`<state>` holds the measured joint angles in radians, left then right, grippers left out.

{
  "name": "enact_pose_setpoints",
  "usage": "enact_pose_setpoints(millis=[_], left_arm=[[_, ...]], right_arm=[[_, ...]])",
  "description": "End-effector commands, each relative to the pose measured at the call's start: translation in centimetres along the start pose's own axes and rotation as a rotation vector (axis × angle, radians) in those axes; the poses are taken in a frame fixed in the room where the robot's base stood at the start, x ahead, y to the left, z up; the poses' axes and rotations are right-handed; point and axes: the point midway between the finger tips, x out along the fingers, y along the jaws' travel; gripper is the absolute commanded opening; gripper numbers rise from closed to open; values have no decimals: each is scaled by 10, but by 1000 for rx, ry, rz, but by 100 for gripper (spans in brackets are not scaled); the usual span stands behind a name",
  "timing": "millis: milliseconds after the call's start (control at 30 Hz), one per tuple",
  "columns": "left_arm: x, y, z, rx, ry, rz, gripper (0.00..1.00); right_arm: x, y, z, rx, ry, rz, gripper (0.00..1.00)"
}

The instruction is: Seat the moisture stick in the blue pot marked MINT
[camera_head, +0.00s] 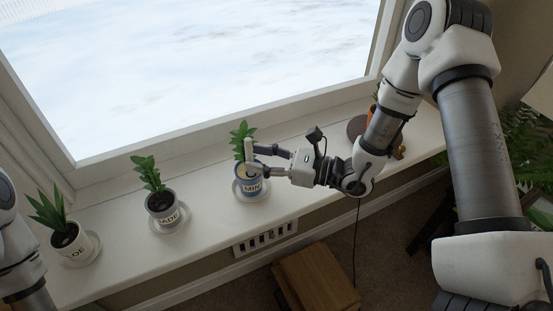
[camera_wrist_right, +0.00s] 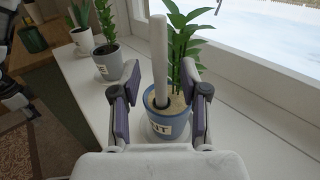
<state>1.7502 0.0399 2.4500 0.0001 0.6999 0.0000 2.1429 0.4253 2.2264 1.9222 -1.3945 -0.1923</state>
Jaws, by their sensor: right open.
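The blue pot (camera_head: 251,192) marked MINT stands on a saucer on the white sill, with a green plant in it. In the right wrist view the blue pot (camera_wrist_right: 167,127) shows pale soil. The moisture stick (camera_wrist_right: 159,50), white above and dark below, stands upright with its lower end at the soil in front of the plant; how deep it goes I cannot tell. The stick (camera_head: 249,149) also shows in the head view. My right gripper (camera_wrist_right: 161,78) is open, its fingers on either side of the stick, apart from it. My left gripper is out of view.
A grey pot (camera_head: 161,206) and a white pot (camera_head: 76,243), both with plants, stand farther left on the sill (camera_head: 205,185). The window (camera_head: 200,70) is behind. A wooden piece (camera_head: 318,275) and a power strip (camera_head: 265,239) are below the sill.

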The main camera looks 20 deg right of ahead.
Motion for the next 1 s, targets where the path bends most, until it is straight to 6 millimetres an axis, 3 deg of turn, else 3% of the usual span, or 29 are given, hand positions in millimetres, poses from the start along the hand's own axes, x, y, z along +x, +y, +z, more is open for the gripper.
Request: enact_pose_setpoints(millis=[600,1000], left_arm=[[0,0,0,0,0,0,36],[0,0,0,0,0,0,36]], right_arm=[[-97,-2,3,2,-10,-6,44],[-116,0,-1,-1,0,-2,44]])
